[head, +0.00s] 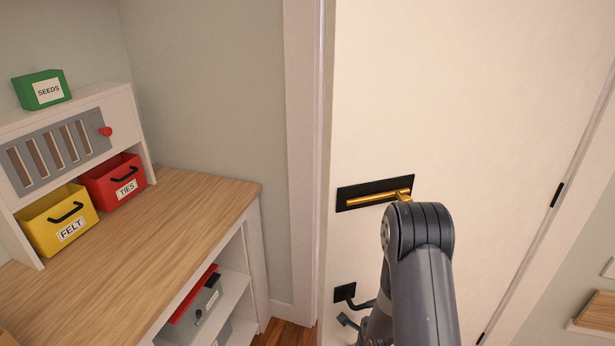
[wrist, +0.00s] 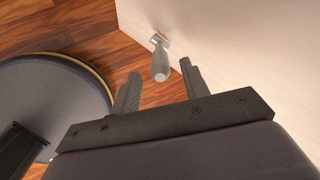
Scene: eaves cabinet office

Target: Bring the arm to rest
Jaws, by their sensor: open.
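My arm (head: 420,270) reaches down in front of a cream door (head: 480,110) in the head view. Its upper joint covers the area just below the right end of the brass lever handle (head: 375,199); I cannot tell whether they touch. My gripper (wrist: 160,68) is open in the wrist view, its two dark fingers apart with nothing held. A grey rounded peg (wrist: 160,62) on the pale surface shows beyond the gap between them. In the head view the gripper is low and partly hidden by the arm.
A wooden-topped desk (head: 180,220) stands at left, with yellow FELT (head: 55,225) and red TIES (head: 115,182) bins under a shelf unit. A green SEEDS box (head: 42,90) sits on top. My round base shows in the wrist view beside wooden floor (wrist: 70,35).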

